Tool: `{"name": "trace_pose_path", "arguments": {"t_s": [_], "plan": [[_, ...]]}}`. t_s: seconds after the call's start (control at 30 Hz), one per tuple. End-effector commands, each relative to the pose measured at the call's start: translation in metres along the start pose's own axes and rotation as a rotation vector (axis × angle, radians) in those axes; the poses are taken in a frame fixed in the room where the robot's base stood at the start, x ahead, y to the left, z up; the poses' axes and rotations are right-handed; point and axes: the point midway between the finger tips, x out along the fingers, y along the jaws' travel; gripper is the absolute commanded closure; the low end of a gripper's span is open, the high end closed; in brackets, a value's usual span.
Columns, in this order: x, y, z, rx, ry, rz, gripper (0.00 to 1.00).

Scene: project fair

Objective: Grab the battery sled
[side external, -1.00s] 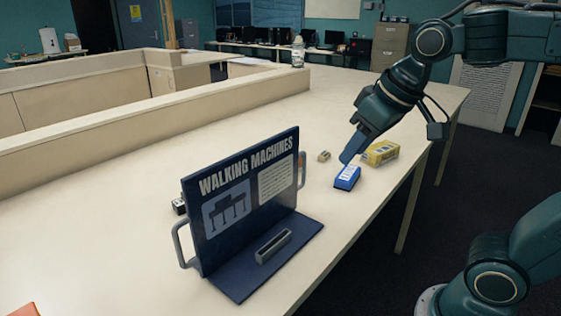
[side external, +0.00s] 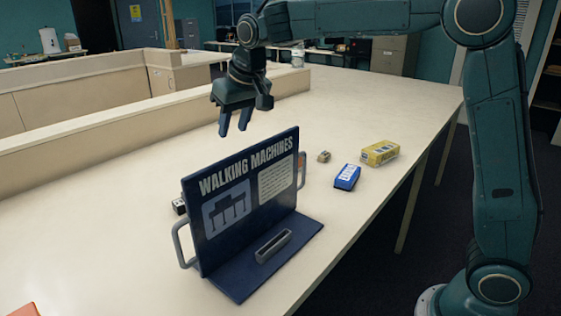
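My gripper (side external: 233,131) hangs in the air above and behind the display board, fingers pointing down and apart, with nothing between them. I cannot tell for sure which thing is the battery sled. A small dark block with a light end (side external: 179,206) shows at the left edge of the board, mostly hidden behind it. A blue block with a white label (side external: 347,177) lies on the table right of the board. A small tan block (side external: 324,156) lies behind it. My gripper is well apart from all of these.
The upright "WALKING MACHINES" board (side external: 245,205) has side handles and a base with a grey slotted holder (side external: 273,246). A yellow box (side external: 380,153) lies near the table's right edge. An orange thing (side external: 24,310) shows at the lower left. The table (side external: 120,215) is otherwise largely clear.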

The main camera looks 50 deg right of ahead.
Motion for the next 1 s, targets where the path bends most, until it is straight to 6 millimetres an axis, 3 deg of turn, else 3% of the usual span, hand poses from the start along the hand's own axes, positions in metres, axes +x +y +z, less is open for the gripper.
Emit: {"name": "trace_pose_path", "arguments": {"t_s": [0.2,0.5,0.7,1.0], "plan": [[0.048,-0.025,-0.032,0.013,-0.013,0.009,0.64],[0.111,-0.057,-0.060,0.033,-0.024,0.019,0.64],[0.133,-0.067,-0.066,0.041,-0.026,0.023,0.64],[0.138,-0.069,-0.067,0.043,-0.027,0.024,0.64]]}}
